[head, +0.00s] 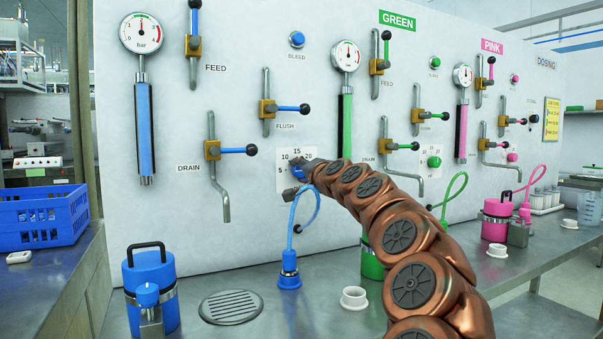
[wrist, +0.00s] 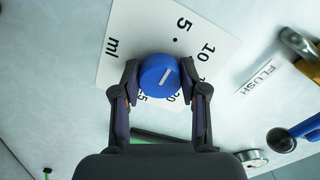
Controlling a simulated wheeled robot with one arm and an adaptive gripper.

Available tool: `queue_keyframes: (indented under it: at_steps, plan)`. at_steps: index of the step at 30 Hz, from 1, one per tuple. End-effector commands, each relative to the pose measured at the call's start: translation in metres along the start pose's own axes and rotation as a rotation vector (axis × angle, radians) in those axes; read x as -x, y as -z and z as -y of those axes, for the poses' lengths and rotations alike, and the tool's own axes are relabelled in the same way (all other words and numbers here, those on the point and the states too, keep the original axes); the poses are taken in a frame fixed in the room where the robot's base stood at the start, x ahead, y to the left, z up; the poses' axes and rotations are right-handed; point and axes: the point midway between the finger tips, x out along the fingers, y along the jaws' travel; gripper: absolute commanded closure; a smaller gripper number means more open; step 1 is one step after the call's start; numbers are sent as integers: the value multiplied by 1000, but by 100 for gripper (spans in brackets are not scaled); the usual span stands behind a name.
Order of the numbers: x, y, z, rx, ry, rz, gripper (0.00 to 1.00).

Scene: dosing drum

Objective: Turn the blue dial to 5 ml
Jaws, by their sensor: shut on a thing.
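The blue dial (wrist: 158,75) sits on a white scale plate (wrist: 122,40) marked in ml. My gripper (wrist: 159,82) is shut on the dial, one finger on each side. The 5 and 10 are clear; the fingers and dial hide part of the other numbers. In the head view, the plate (head: 283,184) is on the wall panel, and my gripper covers much of it.
A blue flush handle (head: 290,108) is above the plate and a blue drain handle (head: 236,150) is to its left. A blue hose (head: 294,212) hangs just below. The bench holds a blue canister (head: 150,272), a drain grate (head: 231,307) and a white cup (head: 354,298).

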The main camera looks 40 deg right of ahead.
Motion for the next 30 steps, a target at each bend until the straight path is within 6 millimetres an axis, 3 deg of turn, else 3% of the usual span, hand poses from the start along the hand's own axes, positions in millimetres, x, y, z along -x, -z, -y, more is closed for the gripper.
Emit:
queue_keyframes:
  at_steps: [4, 5, 12, 23, 30]
  plan:
    - [0, -1, -1, 1, -1, 2, 92]
    - [0, -1, -1, 1, -1, 2, 55]
    - [0, 0, 0, 0, 0, 1, 32]
    - [2, 0, 0, -1, 0, -1, 32]
    - [22, 1, 0, -2, 0, -1, 32]
